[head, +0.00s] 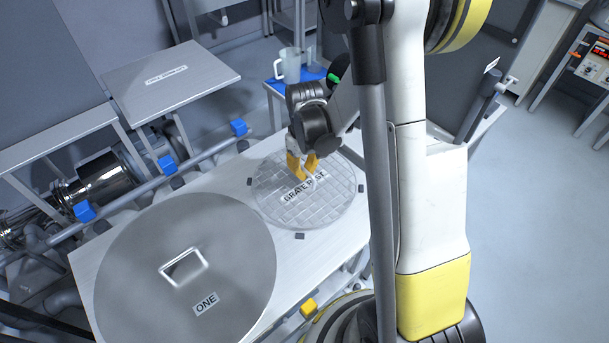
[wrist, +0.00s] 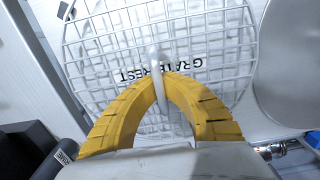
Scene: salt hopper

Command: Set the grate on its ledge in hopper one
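The grate (head: 333,204) is a round, pale wire mesh over the spot labelled GRATE REST on the table. It also fills much of the wrist view (wrist: 105,45), with the label showing through its bars. My gripper (head: 301,171) is over the middle of the grate. In the wrist view my gripper's yellow fingers (wrist: 161,80) close around the grate's thin upright handle (wrist: 155,55). I cannot tell whether the grate is clear of the table. A large round grey lid (head: 230,245) labelled ONE, with a raised rectangular handle (head: 184,266), lies left of the grate. Any opening or ledge under it is hidden.
The white table (head: 85,258) carries both. Small dark blocks (head: 299,236) stand around the grate. A blue-topped stand (head: 313,73) with a clear jug (head: 287,66) is behind. A rail with blue clamps (head: 167,164) runs along the left. Open floor (head: 530,200) lies at right.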

